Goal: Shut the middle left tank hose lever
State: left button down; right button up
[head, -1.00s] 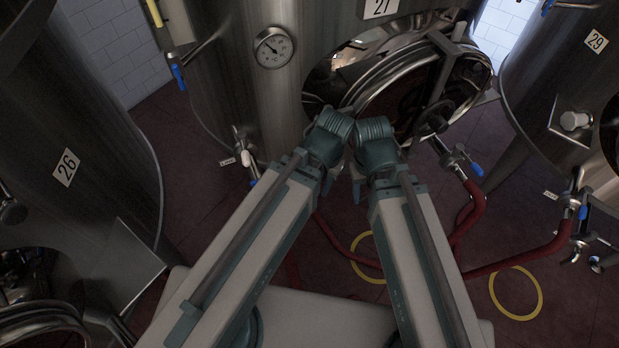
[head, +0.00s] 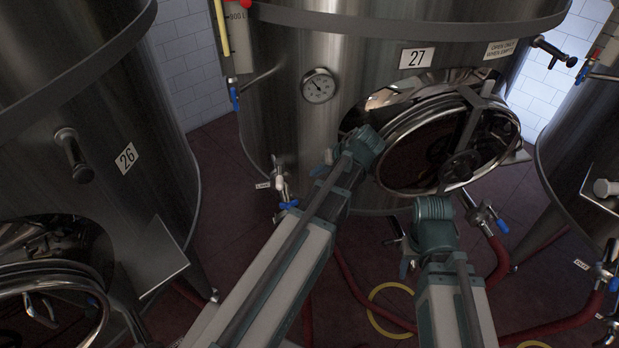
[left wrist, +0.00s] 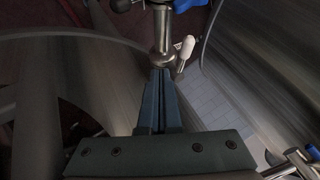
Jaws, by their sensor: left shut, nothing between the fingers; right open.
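The middle tank (head: 285,120), numbered 27, has a small valve low on its left side with a blue lever (head: 289,205) and a white part. In the left wrist view, a metal valve fitting (left wrist: 162,35) with a white knob (left wrist: 187,46) stands just beyond my fingertips; a blue lever (left wrist: 188,4) shows at the top edge. My left gripper (left wrist: 160,73) is shut and empty, pointing at this fitting; contact cannot be told. In the head view it is small and partly hidden, right of the valve. My right gripper (head: 399,248) is open, below the tank's round hatch.
A second valve (head: 484,214) with a blue lever and red hose (head: 499,262) sits low on the tank's right. Tank 26 (head: 150,110) stands left, another tank (head: 585,160) right.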

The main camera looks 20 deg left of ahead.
aim_at(280, 176)
pick_arm(q)
jog(key=a+f+b, duration=0.2)
jog(key=a, duration=0.1)
jog(key=a+f+b, duration=0.2)
jog(key=s+a+f+b, duration=0.1)
jog(key=a+f+b, duration=0.1)
jog(key=a+f, duration=0.1)
jog(key=shift+a, duration=0.3)
dwell(0.3)
jog(key=shift+s+a+m+t, duration=0.2)
jog(key=shift+s+m+t, duration=0.1)
jog(key=shift+m, duration=0.1)
